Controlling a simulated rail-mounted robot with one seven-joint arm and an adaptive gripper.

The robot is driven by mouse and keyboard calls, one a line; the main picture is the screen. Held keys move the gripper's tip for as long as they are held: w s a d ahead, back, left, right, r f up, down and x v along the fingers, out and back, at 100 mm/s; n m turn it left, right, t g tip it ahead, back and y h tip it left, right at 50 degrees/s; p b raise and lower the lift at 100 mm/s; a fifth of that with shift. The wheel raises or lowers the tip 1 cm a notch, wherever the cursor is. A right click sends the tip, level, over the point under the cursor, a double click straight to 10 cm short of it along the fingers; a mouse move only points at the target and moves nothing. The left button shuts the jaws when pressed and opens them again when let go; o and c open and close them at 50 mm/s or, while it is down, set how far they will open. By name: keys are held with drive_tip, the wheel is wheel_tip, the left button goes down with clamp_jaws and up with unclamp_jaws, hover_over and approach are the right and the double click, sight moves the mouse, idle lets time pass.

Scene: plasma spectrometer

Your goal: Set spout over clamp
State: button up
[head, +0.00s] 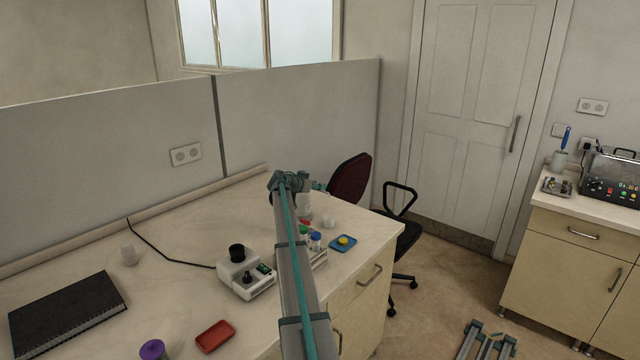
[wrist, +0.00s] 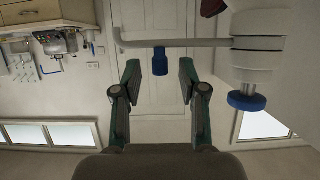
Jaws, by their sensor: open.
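A white dispenser-like body (wrist: 257,45) with a blue knob (wrist: 246,101) stands at the right of the wrist view, which appears upside down. A thin pale spout (wrist: 195,43) runs sideways from it and carries a blue piece (wrist: 160,62). My gripper (wrist: 160,84) is open, and the blue piece appears between its fingertips with a gap on both sides. Depth between them is hard to tell. In the head view my gripper (head: 318,186) is over the desk's far right, beside a white body (head: 305,206) partly hidden by my arm. I cannot make out the clamp.
A rack with coloured caps (head: 316,241) and a blue tray (head: 336,248) lie near the desk's right edge. A white device (head: 246,283) with a black top stands left of my arm. A red tray (head: 215,336) and black notebook (head: 65,312) lie farther left.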

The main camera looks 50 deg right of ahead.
drive_tip(key=shift+x, duration=1.2)
clamp_jaws()
